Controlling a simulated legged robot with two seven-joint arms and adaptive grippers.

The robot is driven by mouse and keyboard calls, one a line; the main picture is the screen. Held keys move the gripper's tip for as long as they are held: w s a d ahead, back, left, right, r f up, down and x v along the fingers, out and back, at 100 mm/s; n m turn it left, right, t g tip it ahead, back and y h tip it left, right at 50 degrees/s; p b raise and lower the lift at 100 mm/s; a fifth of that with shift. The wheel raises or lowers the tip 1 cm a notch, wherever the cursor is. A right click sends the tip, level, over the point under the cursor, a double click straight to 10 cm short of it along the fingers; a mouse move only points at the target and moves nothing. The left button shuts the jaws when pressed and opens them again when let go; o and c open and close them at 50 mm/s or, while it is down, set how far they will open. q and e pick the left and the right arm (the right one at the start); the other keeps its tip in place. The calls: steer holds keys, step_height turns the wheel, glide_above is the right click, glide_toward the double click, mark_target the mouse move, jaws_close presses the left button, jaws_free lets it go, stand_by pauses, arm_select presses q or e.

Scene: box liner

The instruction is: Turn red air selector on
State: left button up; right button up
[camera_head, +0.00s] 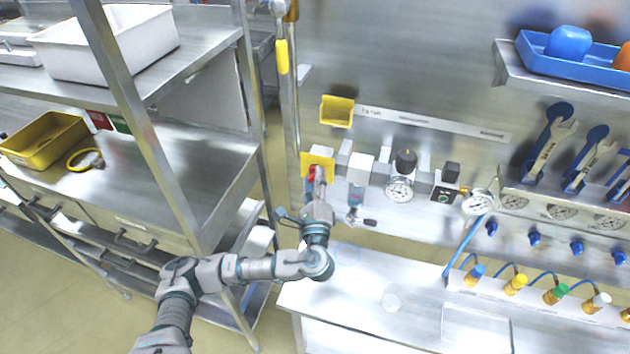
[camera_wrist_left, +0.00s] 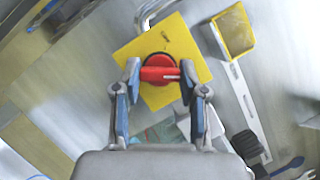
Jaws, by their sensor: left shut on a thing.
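The red air selector (camera_wrist_left: 160,68) is a red rotary knob on a square yellow plate (camera_wrist_left: 192,50). In the left wrist view its handle lies nearly level across the picture. My left gripper (camera_wrist_left: 160,75) has a finger at each end of the handle and is shut on it. In the head view the left gripper (camera_head: 318,182) reaches up to the yellow plate (camera_head: 322,160) on the wall panel and partly hides the selector (camera_head: 313,172). My right gripper is not in view.
A yellow bin (camera_head: 337,111) hangs just above the plate. Gauges and valves, including a black-knobbed regulator (camera_head: 404,162), are to the right. A steel shelf rack (camera_head: 190,150) stands close on the left. A metal counter (camera_head: 370,275) lies below.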

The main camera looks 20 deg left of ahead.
arm_select(q)
steer(key=shift+f+m+t+h, duration=0.15)
steer(key=shift+m+t+h, duration=0.15)
steer(key=shift+m, duration=1)
steer(key=shift+a, duration=0.1)
steer(key=o, duration=0.9)
steer(key=shift+c, duration=0.2)
steer(key=shift+o, duration=1.4)
steer(key=shift+w, duration=0.25)
steer(key=v, duration=1.2)
steer(key=shift+a+f, duration=0.15)
steer(key=shift+f, duration=0.05)
